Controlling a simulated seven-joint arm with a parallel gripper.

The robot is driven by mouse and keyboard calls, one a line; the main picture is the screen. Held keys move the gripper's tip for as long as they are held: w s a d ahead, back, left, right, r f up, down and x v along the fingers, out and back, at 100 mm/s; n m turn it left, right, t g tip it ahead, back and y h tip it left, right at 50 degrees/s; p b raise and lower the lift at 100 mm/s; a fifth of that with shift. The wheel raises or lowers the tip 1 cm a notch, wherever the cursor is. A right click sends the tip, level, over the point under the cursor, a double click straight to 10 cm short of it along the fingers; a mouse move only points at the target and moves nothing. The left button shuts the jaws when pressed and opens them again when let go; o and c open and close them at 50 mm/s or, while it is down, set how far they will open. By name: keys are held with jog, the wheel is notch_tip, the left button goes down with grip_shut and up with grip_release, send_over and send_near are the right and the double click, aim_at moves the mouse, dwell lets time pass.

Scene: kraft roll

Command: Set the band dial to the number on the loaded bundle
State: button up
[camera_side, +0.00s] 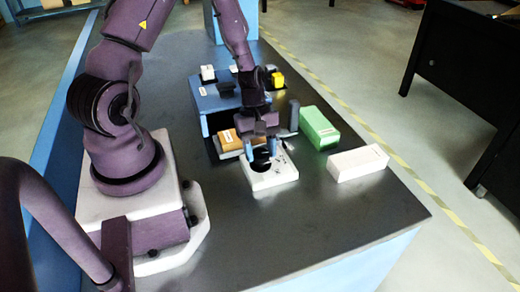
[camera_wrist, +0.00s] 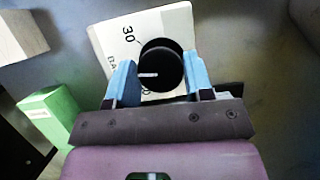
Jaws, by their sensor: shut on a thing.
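A white dial plate (camera_side: 280,176) lies on the dark bench below my gripper; it also shows in the wrist view (camera_wrist: 108,38). The black round dial (camera_wrist: 160,62) sits on it, with a short white mark on its knob at the lower left. A printed "30" reads at the plate's upper left, and other print is partly hidden by the dial and fingers. My gripper (camera_wrist: 160,78) is shut on the dial, one blue finger on each side. A brown bundle (camera_side: 228,137) lies in front of the blue machine; its number is too small to read.
The blue machine (camera_side: 214,98) stands behind the dial plate. A green box (camera_side: 318,128) and a white box (camera_side: 358,163) lie to the right. A dark upright post (camera_side: 294,116) is close to my gripper. A small yellow object (camera_side: 277,80) is farther back. The front bench is clear.

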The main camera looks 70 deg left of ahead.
jog(key=m, duration=0.2)
jog(key=m+g, duration=0.1)
jog(key=m, duration=0.1)
jog(key=shift+w+g, duration=0.1)
jog(key=shift+g, duration=0.2)
jog(key=m+g+y, duration=0.1)
jog(key=m, duration=0.3)
jog(key=shift+m, duration=0.4)
jog(key=o, duration=0.9)
jog(key=v, duration=1.3)
jog(key=shift+w+d, duration=0.2)
jog(key=shift+w, duration=0.05)
